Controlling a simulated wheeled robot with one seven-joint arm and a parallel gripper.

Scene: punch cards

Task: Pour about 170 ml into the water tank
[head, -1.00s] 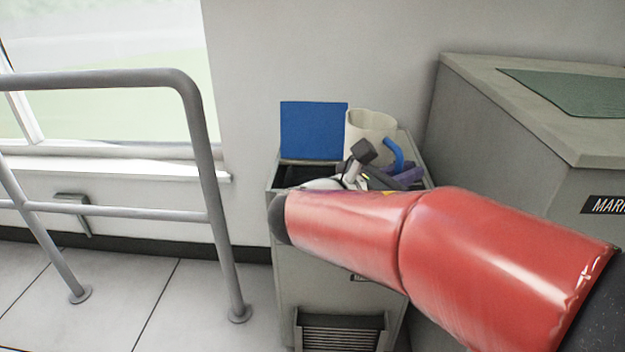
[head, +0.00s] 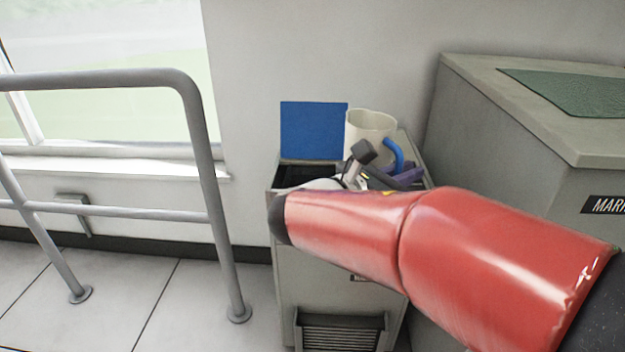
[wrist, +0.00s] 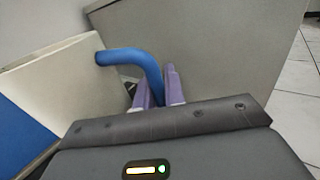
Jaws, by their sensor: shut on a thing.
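A cream jug (head: 372,127) with a blue handle (head: 396,150) is at the back right of the grey cabinet top, looking upright or nearly so. My gripper (head: 408,174) has purple fingers, shut on the handle. In the wrist view the handle (wrist: 130,58) runs down between the fingers (wrist: 159,88), and the jug wall (wrist: 55,75) is at left. The water tank (head: 292,176) shows as a dark opening at the left of the cabinet top, with a raised blue lid (head: 313,130) behind. My arm hides part of the opening. The jug's water level and any stream are not visible.
A larger grey cabinet (head: 500,145) with a green mat (head: 575,92) stands close on the right. A metal railing (head: 205,165) stands at left, with open floor (head: 175,290) beside it. The wall is right behind the jug and lid.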

